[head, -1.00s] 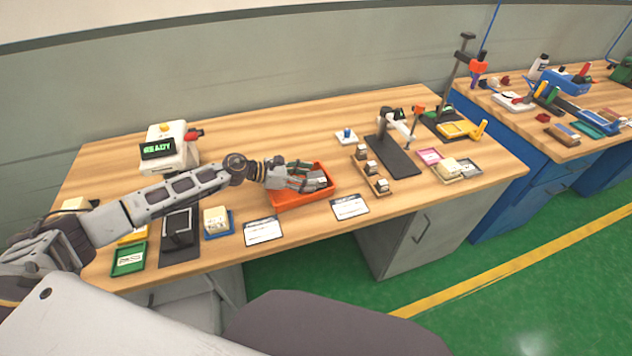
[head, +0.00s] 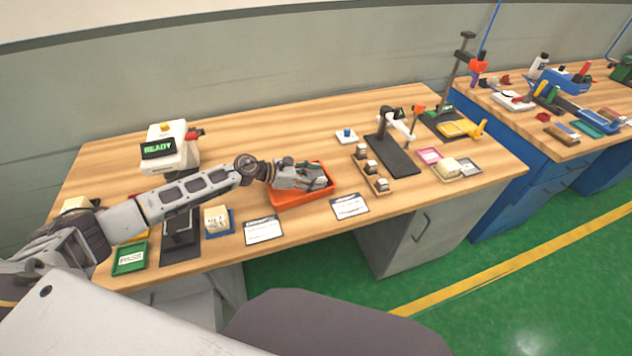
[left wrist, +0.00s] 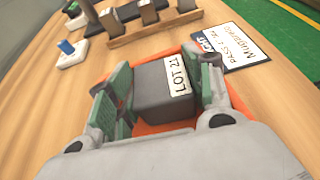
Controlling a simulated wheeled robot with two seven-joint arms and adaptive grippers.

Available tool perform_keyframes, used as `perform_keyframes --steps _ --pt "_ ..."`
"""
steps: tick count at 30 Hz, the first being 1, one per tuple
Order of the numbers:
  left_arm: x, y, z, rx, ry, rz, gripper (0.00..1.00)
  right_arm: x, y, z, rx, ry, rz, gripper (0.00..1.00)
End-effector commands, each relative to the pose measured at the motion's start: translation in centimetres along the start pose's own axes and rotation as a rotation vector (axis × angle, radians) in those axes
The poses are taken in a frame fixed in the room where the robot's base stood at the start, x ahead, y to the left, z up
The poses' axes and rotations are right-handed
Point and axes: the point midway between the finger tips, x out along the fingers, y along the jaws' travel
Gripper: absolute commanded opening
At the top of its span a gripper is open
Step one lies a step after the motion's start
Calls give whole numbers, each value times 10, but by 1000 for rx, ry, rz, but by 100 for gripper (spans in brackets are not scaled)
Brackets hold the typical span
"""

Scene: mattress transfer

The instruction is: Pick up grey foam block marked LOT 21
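The grey foam block (left wrist: 160,97) marked LOT 21 shows in the left wrist view, its white label on the side near the right finger. My left gripper (left wrist: 165,85) has its green-padded fingers on either side of the block, close to its sides. The fingers look open, and I cannot make out firm contact. In the head view my left gripper (head: 303,176) is down at the orange bin (head: 305,197) and hides most of the bin's inside, including the block. My right gripper is not in view.
Two white cards (head: 263,230) lie along the front edge. A wooden rack (head: 370,170) with several small blocks stands right of the bin. A READY device (head: 170,148) stands behind my arm. A cream block (head: 217,219) sits on a blue mat. The table behind the bin is clear.

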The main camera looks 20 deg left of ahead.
Motion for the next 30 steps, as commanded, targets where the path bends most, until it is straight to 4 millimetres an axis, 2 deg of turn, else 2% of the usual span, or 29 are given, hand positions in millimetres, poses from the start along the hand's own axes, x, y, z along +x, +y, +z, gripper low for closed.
perform_keyframes --steps 3,11,16,22,30 --pt "0 0 0 0 0 0 31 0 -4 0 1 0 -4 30" --pt "0 0 1 0 0 0 31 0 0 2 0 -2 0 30" --pt "-2 0 6 1 0 1 31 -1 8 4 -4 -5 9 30" --pt "-10 1 22 2 0 1 31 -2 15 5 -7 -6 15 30" --pt "-20 0 48 2 -1 0 31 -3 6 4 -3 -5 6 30"
